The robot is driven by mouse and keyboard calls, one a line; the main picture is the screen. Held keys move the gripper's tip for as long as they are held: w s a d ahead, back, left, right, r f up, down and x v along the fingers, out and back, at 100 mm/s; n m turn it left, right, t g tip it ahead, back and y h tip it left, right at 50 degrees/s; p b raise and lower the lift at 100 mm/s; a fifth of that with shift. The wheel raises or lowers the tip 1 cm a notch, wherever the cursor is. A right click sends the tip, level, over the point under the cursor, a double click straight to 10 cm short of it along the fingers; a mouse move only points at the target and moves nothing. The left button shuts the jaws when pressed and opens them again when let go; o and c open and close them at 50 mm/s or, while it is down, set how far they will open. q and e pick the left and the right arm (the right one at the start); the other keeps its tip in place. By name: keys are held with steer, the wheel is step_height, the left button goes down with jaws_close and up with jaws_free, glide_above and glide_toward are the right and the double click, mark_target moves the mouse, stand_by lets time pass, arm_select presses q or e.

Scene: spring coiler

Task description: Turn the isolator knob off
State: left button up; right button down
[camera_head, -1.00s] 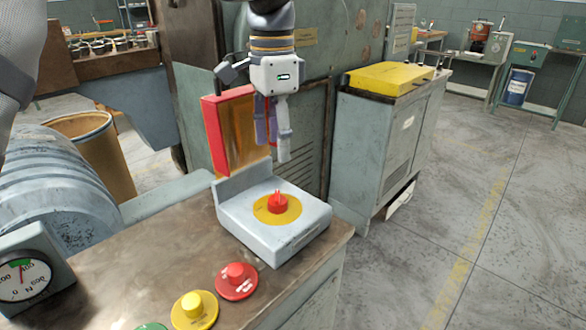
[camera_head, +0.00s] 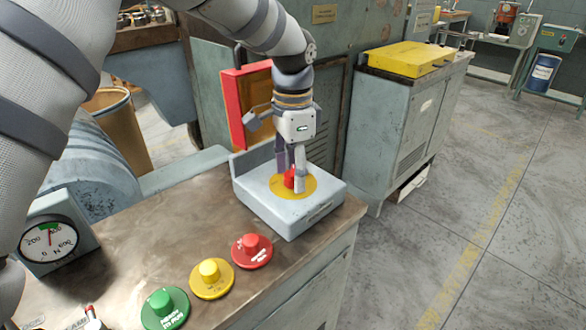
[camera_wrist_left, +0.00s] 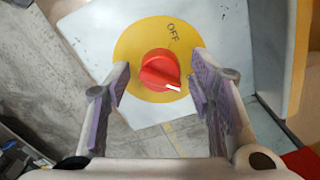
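The red isolator knob (camera_head: 289,178) sits on a yellow disc (camera_head: 310,186) on top of a pale grey box (camera_head: 258,196). In the left wrist view the knob (camera_wrist_left: 158,68) has a white mark at its lower right, on the side away from the printed OFF (camera_wrist_left: 172,32). My left gripper (camera_head: 292,184) points down over the knob and partly hides it. In the wrist view its two purple-padded fingers (camera_wrist_left: 160,85) are open, one on each side of the knob, with a gap at both sides. My right gripper is not in view.
On the bench (camera_head: 120,265) are a red button (camera_head: 251,244), a yellow button (camera_head: 209,270), a green button (camera_head: 164,305) and a dial gauge (camera_head: 48,241). A red-edged open panel (camera_head: 234,105) stands behind the box. A grey cabinet (camera_head: 400,120) stands right of the bench.

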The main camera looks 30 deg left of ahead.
arm_select(q)
steer(key=c, duration=0.8)
steer(key=shift+c, duration=0.2)
steer(key=shift+r+n, duration=0.1)
steer(key=shift+n, duration=0.3)
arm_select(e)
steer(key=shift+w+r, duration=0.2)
arm_select(q)
steer(key=shift+r+n+p, duration=0.1)
steer(key=shift+n+p, duration=0.35)
steer(key=shift+n, duration=0.65)
steer(key=n, duration=0.3)
steer(key=shift+n+p, duration=0.3)
steer(key=n, duration=1.1)
steer(key=shift+f, duration=0.25)
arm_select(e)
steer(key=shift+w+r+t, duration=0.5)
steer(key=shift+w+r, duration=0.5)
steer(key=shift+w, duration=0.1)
arm_select(q)
steer(key=shift+n, duration=0.3)
